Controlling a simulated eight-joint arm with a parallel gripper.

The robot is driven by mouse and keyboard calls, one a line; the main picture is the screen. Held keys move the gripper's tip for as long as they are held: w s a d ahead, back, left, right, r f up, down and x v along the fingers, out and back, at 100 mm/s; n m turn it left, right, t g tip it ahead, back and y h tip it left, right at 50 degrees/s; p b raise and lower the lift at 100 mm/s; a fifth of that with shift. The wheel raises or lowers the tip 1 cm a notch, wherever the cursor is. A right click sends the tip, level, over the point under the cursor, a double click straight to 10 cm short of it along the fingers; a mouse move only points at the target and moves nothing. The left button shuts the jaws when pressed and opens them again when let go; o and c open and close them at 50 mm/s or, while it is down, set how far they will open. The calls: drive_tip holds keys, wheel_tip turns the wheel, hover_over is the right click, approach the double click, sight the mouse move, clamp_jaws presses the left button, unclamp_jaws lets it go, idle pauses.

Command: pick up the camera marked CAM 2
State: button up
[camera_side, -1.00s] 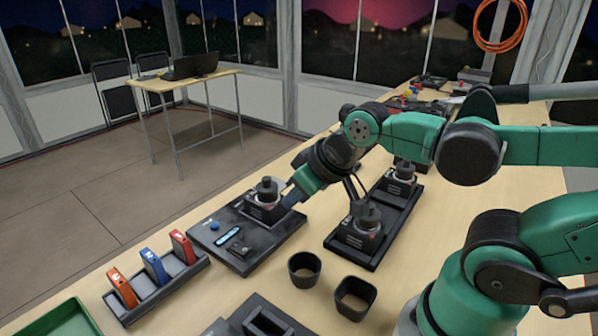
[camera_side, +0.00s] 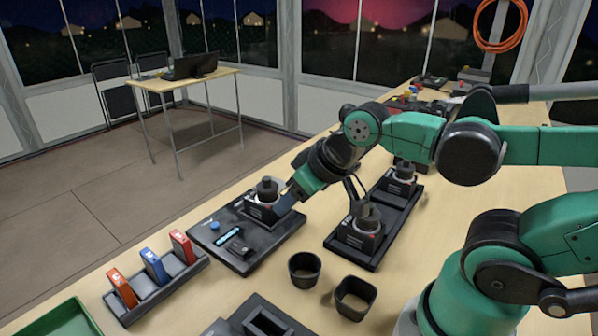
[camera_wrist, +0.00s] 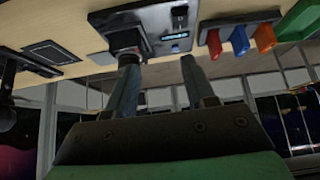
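Three dark, blocky cameras stand upright; I cannot read their markings, so I cannot tell which is CAM 2. One camera (camera_side: 266,196) stands on a black control panel (camera_side: 236,262). A near camera (camera_side: 360,232) and a far camera (camera_side: 402,176) stand on a long black tray (camera_side: 372,263). My gripper (camera_side: 285,204) is low beside the camera on the panel, at its right side. In the wrist view my gripper (camera_wrist: 160,72) has its two fingers apart with nothing seen between them. The left fingertip overlaps the camera (camera_wrist: 125,38); contact cannot be told.
Two black cups (camera_side: 304,270) stand in front of the tray. A rack (camera_side: 158,290) with orange, blue and red blocks is at the left front, beside a green tray (camera_side: 58,322). Another black holder (camera_side: 262,318) lies at the front edge. Cluttered gear is at the back.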

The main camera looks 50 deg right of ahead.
drive_tip(key=o, duration=0.5)
drive_tip(key=shift+o, duration=0.2)
